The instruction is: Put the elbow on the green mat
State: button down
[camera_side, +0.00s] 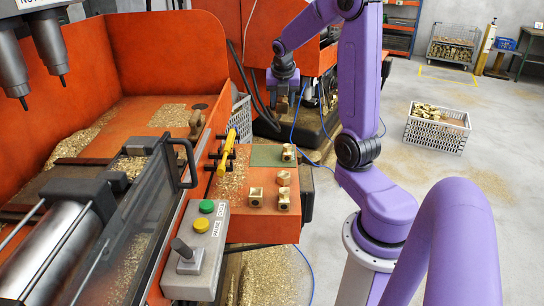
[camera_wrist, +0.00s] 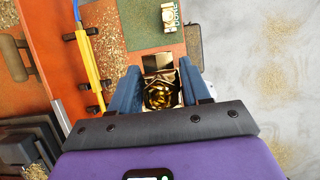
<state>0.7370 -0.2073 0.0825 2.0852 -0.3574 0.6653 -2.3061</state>
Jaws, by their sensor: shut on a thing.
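My gripper (camera_wrist: 160,88) is shut on a shiny brass piece (camera_wrist: 162,92), apparently the elbow, held between its blue fingers in the wrist view. The green mat (camera_side: 263,156) lies on the far part of the shelf, and also shows in the wrist view (camera_wrist: 140,22) ahead of the fingers. One brass fitting (camera_side: 288,152) stands on the mat's right side, and it also shows in the wrist view (camera_wrist: 168,17) beside partly covered lettering.
Three more brass fittings stand on the shelf's near part, including one by the front edge (camera_side: 283,199). A control box (camera_side: 196,250) stands at the near left. The mat's left part is clear.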

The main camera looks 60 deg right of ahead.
jog(key=shift+f, duration=6)
jog(key=w+d+f, duration=0.5)
jog(key=w+f, duration=0.1)
jog(key=w, duration=0.1)
jog(key=w+d+f, duration=0.3)
jog(key=w, duration=0.1)
jog(key=shift+d+f, duration=0.35)
jog(key=shift+f, duration=1.6)
jog(key=shift+f, duration=0.1)
jog(key=c, duration=0.5)
grip_release()
jog(key=shift+f, duration=0.1)
